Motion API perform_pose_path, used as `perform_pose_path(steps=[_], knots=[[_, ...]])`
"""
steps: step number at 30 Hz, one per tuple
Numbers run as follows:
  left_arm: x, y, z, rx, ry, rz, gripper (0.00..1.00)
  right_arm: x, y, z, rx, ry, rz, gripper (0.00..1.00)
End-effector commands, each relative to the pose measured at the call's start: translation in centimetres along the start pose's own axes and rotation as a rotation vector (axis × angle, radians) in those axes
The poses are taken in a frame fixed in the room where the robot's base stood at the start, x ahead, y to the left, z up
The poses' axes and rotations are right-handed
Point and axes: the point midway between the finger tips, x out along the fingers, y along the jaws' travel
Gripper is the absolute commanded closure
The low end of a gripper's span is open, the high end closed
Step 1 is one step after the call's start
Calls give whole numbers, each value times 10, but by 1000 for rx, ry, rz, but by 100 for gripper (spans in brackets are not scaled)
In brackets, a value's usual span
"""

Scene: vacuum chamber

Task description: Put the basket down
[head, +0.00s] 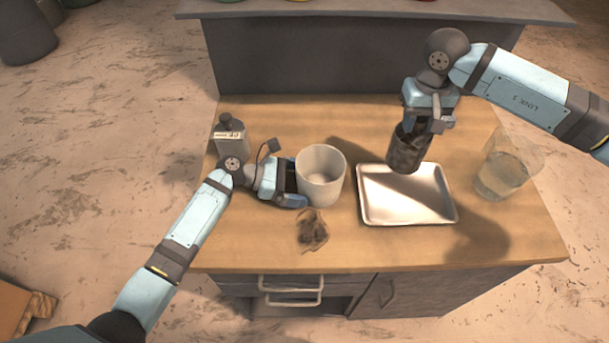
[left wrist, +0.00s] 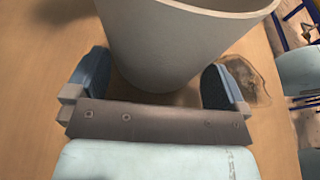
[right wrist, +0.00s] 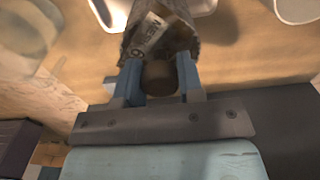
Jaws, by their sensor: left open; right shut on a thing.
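The basket (head: 408,150) looks like a dark, mottled cylinder. My right gripper (head: 430,122) is shut on its upper part and holds it slightly tilted over the top left of the metal tray (head: 385,214). The head view does not clearly show whether its bottom touches the tray. In the right wrist view the basket (right wrist: 160,35) sits between the fingers, with a printed label on its side. My left gripper (head: 292,183) is open at the left side of a white cup (head: 328,165). In the left wrist view the cup (left wrist: 175,45) stands between the spread fingers.
A crumpled brown translucent scrap (head: 312,230) lies below the cup. A glass of clear liquid (head: 503,172) stands right of the tray. A grey bottle (head: 230,137) is at the left edge. The wooden top (head: 300,115) is clear at the back.

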Motion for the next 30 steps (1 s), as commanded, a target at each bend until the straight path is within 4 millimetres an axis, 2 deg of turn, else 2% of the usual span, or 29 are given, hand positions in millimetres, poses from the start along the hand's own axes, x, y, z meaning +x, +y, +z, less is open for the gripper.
perform_pose_path(steps=[3,4,6,10,13,17,24,27,30], knots=[[0,0,0,0,0,0,0,0,0,0,0,1,-1,100],[0,0,0,0,0,0,2,0,0,0,0,1,0,100],[0,0,0,0,0,0,14,0,0,0,0,1,0,100],[0,0,0,0,0,0,14,-1,-1,0,-2,1,-1,100],[0,0,0,0,0,0,14,-7,-13,-1,-22,2,-7,100],[0,0,0,0,0,0,14,-28,-52,-2,-91,4,-22,100],[0,0,0,0,0,0,14,-78,-144,10,-270,3,-25,100],[0,0,0,0,0,0,14,-95,-172,19,-329,4,-16,100],[0,0,0,0,0,0,14,-105,-190,26,-370,3,-7,100]])
